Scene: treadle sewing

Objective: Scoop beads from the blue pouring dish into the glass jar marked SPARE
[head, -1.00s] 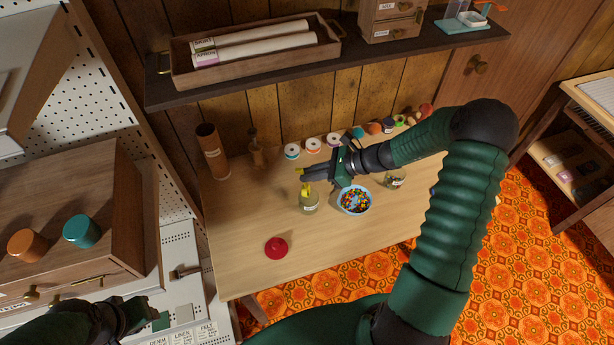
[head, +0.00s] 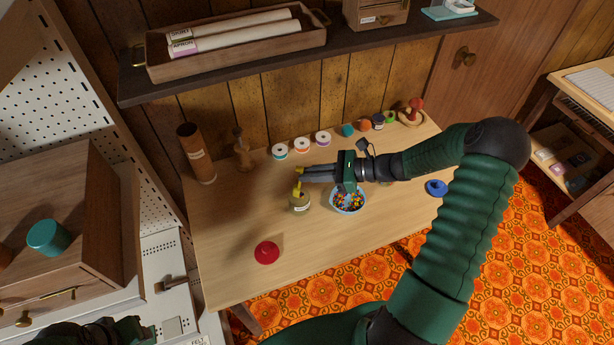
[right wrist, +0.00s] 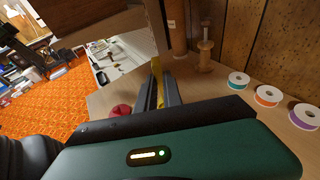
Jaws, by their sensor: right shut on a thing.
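My right gripper (head: 303,173) is shut on a yellow scoop (head: 297,187), held with its lower end at the mouth of a small glass jar (head: 300,204). Whether the scoop's tip is inside the jar I cannot tell, nor whether it holds beads. The jar's label is too small to read. The blue dish (head: 334,204) with multicoloured beads stands just right of the jar, partly under my right gripper. In the right wrist view the yellow scoop (right wrist: 157,72) stands between the fingers. My left gripper (head: 125,332) is at the bottom left, its fingers unclear.
A red lid (head: 266,252) lies on the wooden table (head: 225,270) in front of the jar. Thread spools (head: 302,145), a wooden stand (head: 243,152) and a brown cylinder (head: 196,153) line the back. A blue lid (head: 436,188) lies at right. The table's front left is clear.

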